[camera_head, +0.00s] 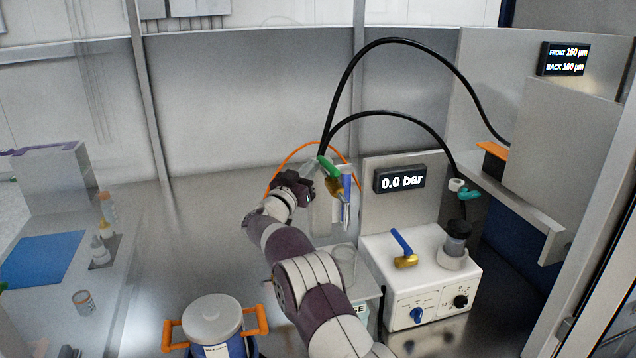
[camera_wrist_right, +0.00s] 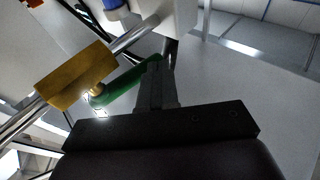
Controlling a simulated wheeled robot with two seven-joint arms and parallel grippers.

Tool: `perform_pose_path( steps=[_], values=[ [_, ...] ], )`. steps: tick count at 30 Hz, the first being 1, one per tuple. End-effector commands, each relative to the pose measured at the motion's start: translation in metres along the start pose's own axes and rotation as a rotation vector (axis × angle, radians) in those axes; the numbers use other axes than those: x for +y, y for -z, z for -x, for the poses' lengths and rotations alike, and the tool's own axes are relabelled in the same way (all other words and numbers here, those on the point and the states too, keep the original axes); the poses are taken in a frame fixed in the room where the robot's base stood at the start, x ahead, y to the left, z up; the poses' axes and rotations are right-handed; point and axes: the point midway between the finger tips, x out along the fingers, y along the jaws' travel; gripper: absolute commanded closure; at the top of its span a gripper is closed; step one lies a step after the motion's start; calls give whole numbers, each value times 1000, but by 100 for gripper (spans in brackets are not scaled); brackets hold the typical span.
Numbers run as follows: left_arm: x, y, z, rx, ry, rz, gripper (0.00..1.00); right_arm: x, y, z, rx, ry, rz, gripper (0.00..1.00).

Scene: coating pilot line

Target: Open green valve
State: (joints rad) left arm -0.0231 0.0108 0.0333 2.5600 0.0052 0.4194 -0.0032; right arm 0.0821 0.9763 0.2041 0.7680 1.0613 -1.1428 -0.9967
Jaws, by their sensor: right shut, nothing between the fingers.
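The green valve has a green lever handle (camera_head: 328,167) and a brass body (camera_head: 335,188), near the middle of the head view below the black hoses. In the right wrist view, the brass body (camera_wrist_right: 75,77) sits on a metal pipe and the green handle (camera_wrist_right: 125,90) slants up to the right. My right gripper (camera_head: 311,167) is shut and empty, just left of the handle in the head view. In the wrist view its fingertips (camera_wrist_right: 157,68) overlap the far end of the handle. I cannot tell whether they touch. My left gripper is not in view.
A white pump box (camera_head: 400,275) with a blue-handled valve (camera_head: 402,243) stands to the right. A display (camera_head: 400,179) behind it reads 0.0 bar. A lidded pot (camera_head: 213,318) with orange handles stands at the front. Black hoses (camera_head: 345,82) arch above the valve.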

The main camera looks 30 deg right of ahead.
Motion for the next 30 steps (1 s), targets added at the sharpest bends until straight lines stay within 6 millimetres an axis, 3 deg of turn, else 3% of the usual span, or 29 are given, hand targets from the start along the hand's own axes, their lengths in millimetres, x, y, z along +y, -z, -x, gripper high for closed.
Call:
perform_pose_path(
  steps=[30],
  values=[
    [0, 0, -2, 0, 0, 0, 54, 2, -2, -7, 0, 1, 0, 100]
  ],
)
